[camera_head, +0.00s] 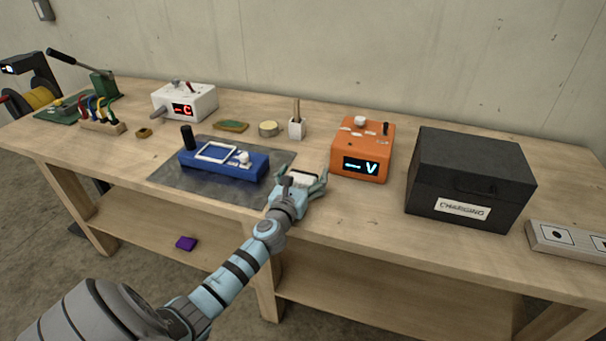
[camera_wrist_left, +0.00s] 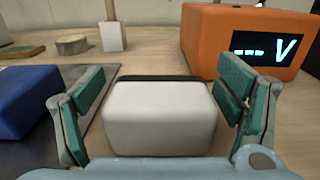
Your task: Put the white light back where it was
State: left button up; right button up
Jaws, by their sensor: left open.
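A white block with rounded edges and a dark strip along its far top edge, which looks like the white light (camera_head: 303,176), is on the wooden bench near its front edge. It shows large in the left wrist view (camera_wrist_left: 160,118). My left gripper (camera_head: 304,182) is open around it, with one teal-padded finger on each side. In the left wrist view small gaps show between the block and the pads. The light's underside is hidden. My right gripper is not in view.
A blue device (camera_head: 222,166) on a dark mat (camera_head: 180,184) is just left of the gripper. An orange meter (camera_head: 362,150) stands close on the right, then a black charging box (camera_head: 470,178). A small white holder (camera_head: 297,130) stands behind. A purple item (camera_head: 186,243) lies on the lower shelf.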

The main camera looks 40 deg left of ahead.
pick_arm(q)
jog(key=shift+s+f, duration=0.15)
jog(key=shift+f, duration=0.35)
jog(key=shift+r, duration=0.2)
jog(key=shift+r+p, duration=0.55)
jog(key=shift+p, duration=0.15)
jog(key=v, duration=1.2)
jog(key=shift+r, duration=0.15)
